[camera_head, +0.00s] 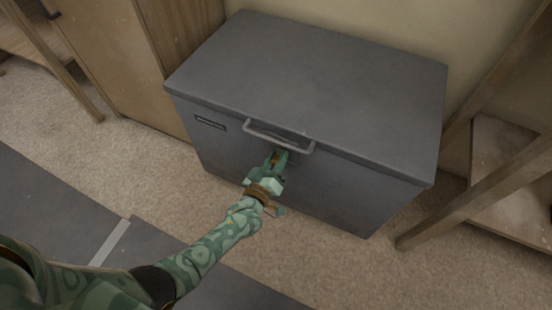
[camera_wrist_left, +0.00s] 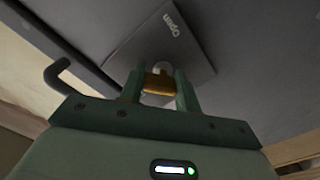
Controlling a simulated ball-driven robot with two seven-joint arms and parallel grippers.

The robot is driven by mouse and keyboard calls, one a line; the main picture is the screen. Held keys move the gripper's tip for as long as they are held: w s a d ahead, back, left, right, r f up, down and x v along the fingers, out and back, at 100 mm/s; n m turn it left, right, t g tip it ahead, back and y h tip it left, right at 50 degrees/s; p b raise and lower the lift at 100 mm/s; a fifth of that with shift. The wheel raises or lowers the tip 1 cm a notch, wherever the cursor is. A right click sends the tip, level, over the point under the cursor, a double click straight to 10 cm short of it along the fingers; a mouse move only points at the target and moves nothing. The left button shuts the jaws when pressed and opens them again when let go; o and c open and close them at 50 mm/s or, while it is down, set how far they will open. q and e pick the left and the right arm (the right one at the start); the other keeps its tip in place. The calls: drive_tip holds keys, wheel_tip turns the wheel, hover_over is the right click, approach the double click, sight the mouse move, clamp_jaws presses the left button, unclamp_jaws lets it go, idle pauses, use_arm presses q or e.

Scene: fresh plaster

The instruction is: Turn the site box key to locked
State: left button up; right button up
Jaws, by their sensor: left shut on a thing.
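The site box (camera_head: 310,85) is a dark grey chest with its lid down, standing against the wall in the head view. A grey bar handle (camera_head: 278,137) runs across the front near the lid. My left gripper (camera_head: 276,158) is at the box front just below the handle. In the left wrist view the left gripper (camera_wrist_left: 160,85) is shut on the brass-coloured key (camera_wrist_left: 158,82), in front of a grey lock plate (camera_wrist_left: 165,40) with lettering. The fingers hide part of the key and the keyhole, so I cannot tell the key's exact angle. My right gripper is not in view.
A wooden cabinet (camera_head: 142,60) stands close to the left of the box. A wooden trestle or shelf frame (camera_head: 480,190) stands to the right. Speckled floor (camera_head: 330,265) is clear in front, with dark grey sheets (camera_head: 50,205) at the lower left.

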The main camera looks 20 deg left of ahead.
use_arm(q)
drive_tip(key=n, duration=0.4)
drive_tip(key=shift+s+a+n, duration=0.1)
drive_tip(key=shift+n, duration=0.2)
drive_tip(key=n, duration=0.2)
drive_tip(key=shift+f+n, duration=0.1)
drive_tip(key=shift+n, duration=1.7)
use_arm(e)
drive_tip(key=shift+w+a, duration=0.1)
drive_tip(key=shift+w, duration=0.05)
use_arm(q)
drive_tip(key=shift+a, duration=0.1)
drive_tip(key=o, duration=1)
